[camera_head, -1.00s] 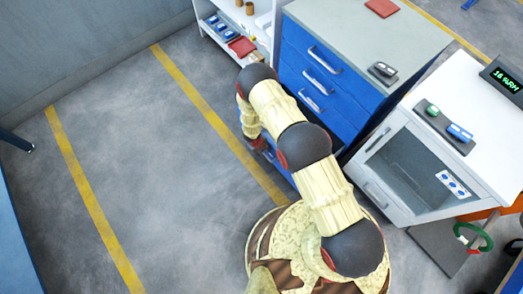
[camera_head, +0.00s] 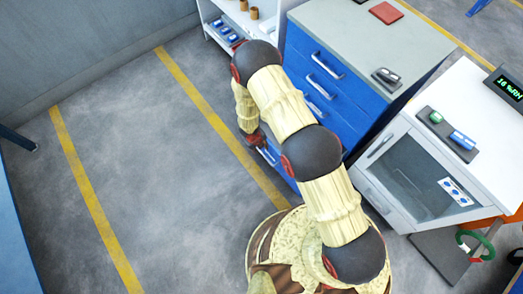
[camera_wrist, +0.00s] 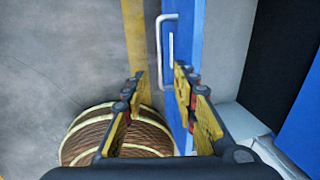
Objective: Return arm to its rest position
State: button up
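My arm (camera_head: 300,130) reaches from the bottom of the head view up toward the blue drawer cabinet (camera_head: 323,85), bent with its end folded downward. My gripper (camera_wrist: 161,86) shows in the wrist view with its two yellow-and-black fingers apart and nothing between them. It points down near the blue drawer front with a white handle (camera_wrist: 161,50). In the head view the gripper is small and mostly hidden behind my arm.
A white shelf (camera_head: 228,45) with small items stands behind my arm. A white glass-doored cabinet (camera_head: 484,120) with a display (camera_head: 507,86) stands at right. A green ring (camera_head: 476,246) is at lower right. The grey floor (camera_head: 150,150) at left is clear.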

jog(key=shift+s+r, duration=0.1)
jog(key=shift+r, duration=0.15)
dwell(0.5)
